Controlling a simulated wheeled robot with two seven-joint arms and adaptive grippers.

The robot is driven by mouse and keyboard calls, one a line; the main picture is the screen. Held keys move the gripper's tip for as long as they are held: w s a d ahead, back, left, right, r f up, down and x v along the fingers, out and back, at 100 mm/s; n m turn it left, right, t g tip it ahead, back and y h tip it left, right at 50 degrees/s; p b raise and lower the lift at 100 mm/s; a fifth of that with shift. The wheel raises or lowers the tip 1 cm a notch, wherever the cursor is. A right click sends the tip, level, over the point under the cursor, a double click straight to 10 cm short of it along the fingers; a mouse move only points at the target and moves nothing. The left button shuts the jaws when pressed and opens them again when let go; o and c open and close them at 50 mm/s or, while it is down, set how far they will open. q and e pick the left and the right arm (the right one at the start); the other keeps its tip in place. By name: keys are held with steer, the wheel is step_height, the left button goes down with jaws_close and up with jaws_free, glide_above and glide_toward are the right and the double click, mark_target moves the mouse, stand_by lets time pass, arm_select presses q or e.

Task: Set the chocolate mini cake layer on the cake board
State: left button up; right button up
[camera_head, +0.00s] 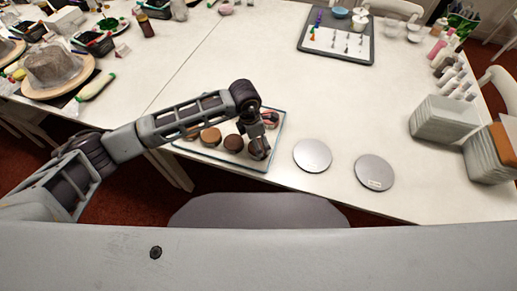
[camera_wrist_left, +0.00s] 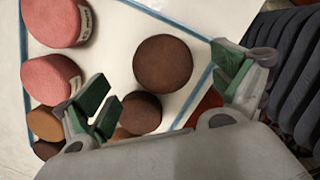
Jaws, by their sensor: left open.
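Several mini cake layers sit on a white tray with a blue rim (camera_head: 225,162). In the wrist view a round chocolate layer (camera_wrist_left: 163,63) lies between the spread fingers of my left gripper (camera_wrist_left: 165,84), without visible contact. A second chocolate layer (camera_wrist_left: 140,113) is close by; a brown layer also shows in the head view (camera_head: 234,143). My left gripper (camera_head: 260,150) is open at the tray's right end and hides part of it. Two round grey boards, one nearer (camera_head: 312,155) and one farther right (camera_head: 374,172), lie bare on the table. My right gripper is not in view.
Pink layers (camera_wrist_left: 50,80) and tan layers (camera_wrist_left: 45,123) share the tray. White stacked boxes (camera_head: 444,120) stand at the right. A dark tray with piping tips (camera_head: 337,38) lies at the back. The table between is clear. A chair (camera_head: 255,210) is at the front edge.

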arm_select(q)
steer(key=f, duration=0.3)
steer(key=shift+s+d+f+p, duration=0.1)
steer(key=shift+d+f+p, duration=0.15)
steer(key=shift+p, duration=0.1)
steer(key=shift+f, duration=0.55)
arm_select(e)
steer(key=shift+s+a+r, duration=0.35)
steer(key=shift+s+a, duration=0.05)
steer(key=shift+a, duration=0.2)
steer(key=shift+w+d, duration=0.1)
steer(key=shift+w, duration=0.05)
